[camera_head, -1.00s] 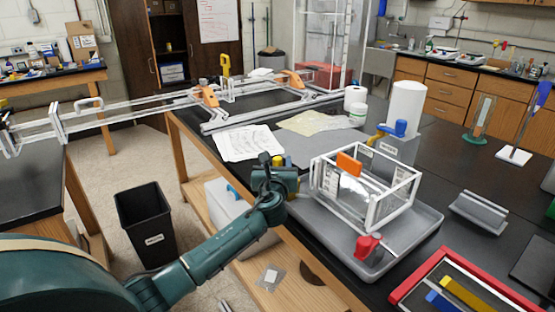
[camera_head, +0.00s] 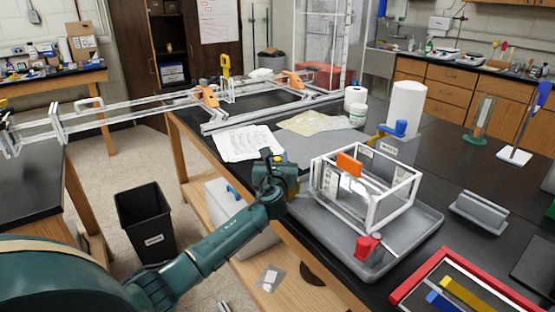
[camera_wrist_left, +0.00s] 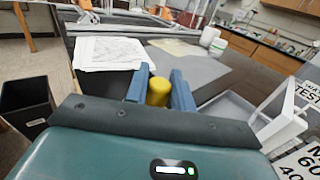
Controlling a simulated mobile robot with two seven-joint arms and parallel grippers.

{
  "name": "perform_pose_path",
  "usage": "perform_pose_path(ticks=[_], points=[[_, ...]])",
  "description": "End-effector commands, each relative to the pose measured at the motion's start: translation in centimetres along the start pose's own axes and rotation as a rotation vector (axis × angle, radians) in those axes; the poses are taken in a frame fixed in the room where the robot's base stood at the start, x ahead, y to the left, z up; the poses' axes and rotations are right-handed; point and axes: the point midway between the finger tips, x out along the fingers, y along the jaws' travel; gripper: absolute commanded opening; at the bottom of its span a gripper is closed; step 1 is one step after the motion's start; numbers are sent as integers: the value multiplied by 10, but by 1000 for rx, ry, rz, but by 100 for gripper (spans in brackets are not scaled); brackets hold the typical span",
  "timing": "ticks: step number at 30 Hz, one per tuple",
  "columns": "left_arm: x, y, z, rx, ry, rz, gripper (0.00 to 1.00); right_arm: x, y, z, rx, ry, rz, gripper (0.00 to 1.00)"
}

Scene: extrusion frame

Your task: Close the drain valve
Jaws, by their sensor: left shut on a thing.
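A clear tank with a white frame (camera_head: 372,218) stands in a grey tray (camera_head: 415,232). My left gripper (camera_head: 279,178) is at the tank's left side, beside the tray. It is shut on a yellow knob (camera_wrist_left: 158,91), which shows between its blue fingers in the left wrist view. In the head view the gripper hides most of the knob. A red valve handle (camera_head: 368,243) sits at the tank's front, and a blue one (camera_head: 392,129) is behind it. I cannot read which one is labelled drain. My right gripper is not in view.
An orange block (camera_head: 349,163) is at the tank's top. Papers (camera_head: 248,144) lie behind my gripper. A red-edged tray (camera_head: 440,262) is at the front right. A black bin (camera_head: 145,222) stands on the floor at left.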

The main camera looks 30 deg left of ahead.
Motion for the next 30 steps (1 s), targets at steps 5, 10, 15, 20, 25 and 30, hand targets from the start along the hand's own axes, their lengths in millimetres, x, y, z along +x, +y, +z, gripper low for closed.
perform_pose_path(ticks=[5,10,15,20,25,30], points=[[1,0,1,2,0,-11,1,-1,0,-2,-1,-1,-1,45],[4,-3,3,3,-2,-97,1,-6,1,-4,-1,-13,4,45],[4,-5,0,1,0,-128,1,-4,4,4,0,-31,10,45],[4,-5,0,0,-1,-127,1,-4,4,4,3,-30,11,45],[4,-5,0,0,-1,-127,36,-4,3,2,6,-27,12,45],[4,-5,0,0,-1,-126,44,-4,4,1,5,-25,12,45]])
